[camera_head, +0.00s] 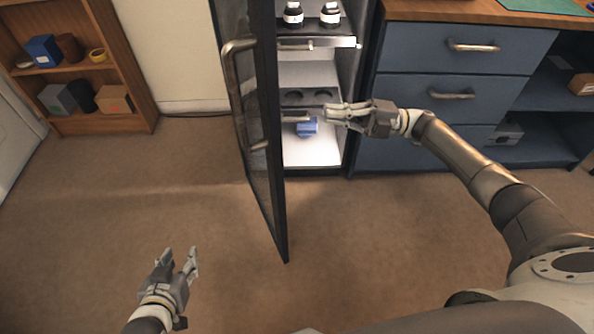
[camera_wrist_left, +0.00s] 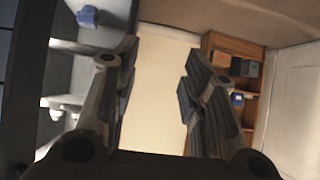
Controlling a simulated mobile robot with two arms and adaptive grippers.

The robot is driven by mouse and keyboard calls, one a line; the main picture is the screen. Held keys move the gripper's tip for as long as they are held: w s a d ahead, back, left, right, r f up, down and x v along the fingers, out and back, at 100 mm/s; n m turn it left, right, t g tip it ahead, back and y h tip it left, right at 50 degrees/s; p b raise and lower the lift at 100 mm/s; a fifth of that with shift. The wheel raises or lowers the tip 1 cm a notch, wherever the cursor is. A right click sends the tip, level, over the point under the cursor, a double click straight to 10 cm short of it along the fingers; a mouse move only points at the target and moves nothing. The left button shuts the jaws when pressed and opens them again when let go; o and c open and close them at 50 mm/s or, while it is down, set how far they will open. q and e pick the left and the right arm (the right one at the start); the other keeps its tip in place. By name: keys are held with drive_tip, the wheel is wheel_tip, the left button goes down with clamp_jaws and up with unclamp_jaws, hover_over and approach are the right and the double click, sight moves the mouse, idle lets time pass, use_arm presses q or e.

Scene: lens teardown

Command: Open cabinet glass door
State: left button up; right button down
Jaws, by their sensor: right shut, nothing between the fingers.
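The cabinet's glass door (camera_head: 262,150) stands swung wide out from the cabinet, its dark-framed edge toward me. Its curved metal handle (camera_head: 229,70) is on the left face. The lit cabinet interior (camera_head: 310,152) is exposed to the right of the door. My right gripper (camera_head: 328,114) is shut and empty, in front of the opening, to the right of the door and apart from its handle. My left gripper (camera_head: 181,252) is open and empty, low at the left, away from the door. In the left wrist view its fingers (camera_wrist_left: 155,88) are spread with nothing between them.
Inside the cabinet are black-and-white lens parts (camera_head: 293,16) on a shelf and a blue item (camera_head: 307,127) low down. Blue drawers (camera_head: 455,95) stand at the right, a wooden shelf (camera_head: 140,85) at the left. The floor (camera_head: 100,210) is clear.

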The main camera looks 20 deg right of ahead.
drive_tip(key=s+d+n+g+h+b, duration=0.1)
drive_tip(key=s+d+n+g+b, duration=0.1)
drive_tip(key=s+n+g+b, duration=0.45)
use_arm(q)
wheel_tip(320, 180, up, 9)
drive_tip(key=t+h+p, duration=0.1)
drive_tip(key=t, duration=0.2)
drive_tip(key=shift+w+d+f, duration=0.15)
drive_tip(key=shift+w+d, duration=0.2)
drive_tip(key=shift+w, duration=0.05)
use_arm(e)
drive_tip(key=s+a+g, duration=0.1)
drive_tip(key=a, duration=1.2)
drive_tip(key=shift+s+a+r+n, duration=0.35)
drive_tip(key=shift+s+a+r, duration=0.05)
drive_tip(key=shift+r, duration=0.05)
use_arm(q)
drive_tip(key=shift+f+p, duration=0.1)
drive_tip(key=shift+p, duration=0.2)
use_arm(e)
drive_tip(key=shift+a, duration=0.1)
